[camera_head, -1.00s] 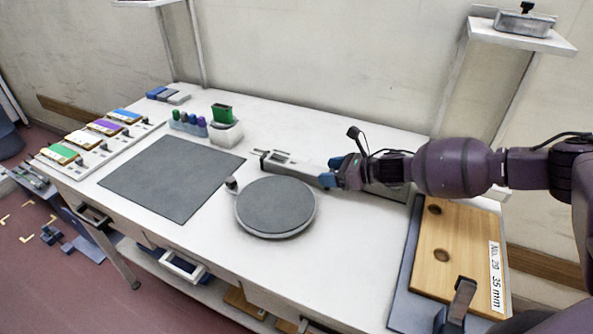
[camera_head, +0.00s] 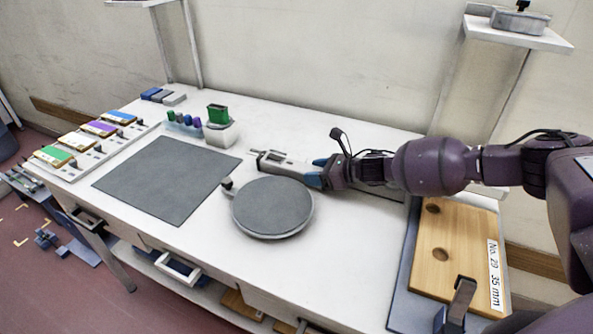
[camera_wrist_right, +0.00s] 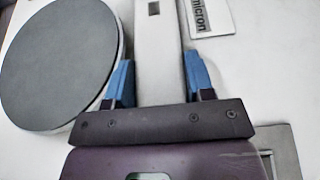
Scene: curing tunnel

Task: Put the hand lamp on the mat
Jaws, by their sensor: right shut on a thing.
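The hand lamp (camera_head: 283,163) is a long, light grey bar lying on the white bench behind the round turntable. My right gripper (camera_head: 317,173) is shut on its right end. In the right wrist view the blue fingertips (camera_wrist_right: 158,82) sit on both sides of the pale lamp body (camera_wrist_right: 157,45). Whether the lamp touches the bench or is slightly raised, I cannot tell. The mat (camera_head: 168,180) is a dark grey square lying flat and empty on the left part of the bench. My left gripper is not in view.
The round grey-topped turntable (camera_head: 272,207) stands right of the mat, close in front of the lamp; it also shows in the wrist view (camera_wrist_right: 58,62). A white holder with a green block (camera_head: 218,122) stands behind the mat. A wooden board (camera_head: 458,255) lies at right.

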